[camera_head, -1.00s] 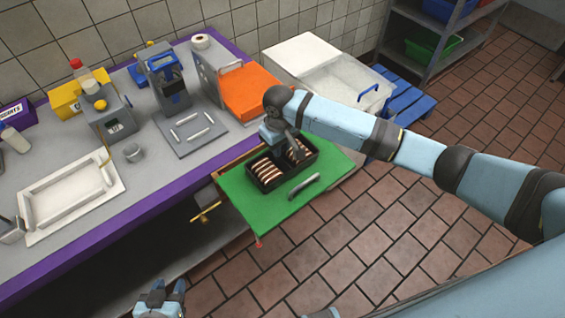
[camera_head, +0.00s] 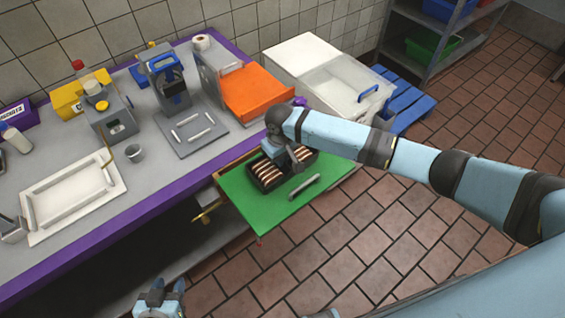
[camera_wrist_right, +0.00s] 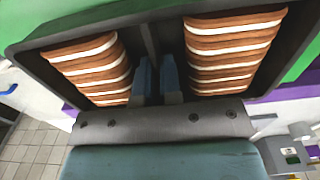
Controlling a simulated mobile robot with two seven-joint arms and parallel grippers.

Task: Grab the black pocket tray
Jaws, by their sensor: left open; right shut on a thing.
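The black pocket tray (camera_head: 283,187) sits over the green pull-out board (camera_head: 243,199) at the bench front; I cannot tell whether it touches the board. It holds cream sandwiches (camera_head: 265,174) in two pockets. My right gripper (camera_head: 283,158) is over the tray, shut on its middle divider. In the right wrist view the fingers (camera_wrist_right: 157,75) close on the divider (camera_wrist_right: 150,30) between the two rows of brown and cream sandwiches (camera_wrist_right: 235,52). My left gripper (camera_head: 160,296) is open and empty at the bottom left, away from the tray.
A grey handle (camera_head: 304,187) lies on the green board's front. An orange board (camera_head: 257,92) and a clear-lidded white bin (camera_head: 342,85) stand behind. The floor in front is clear.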

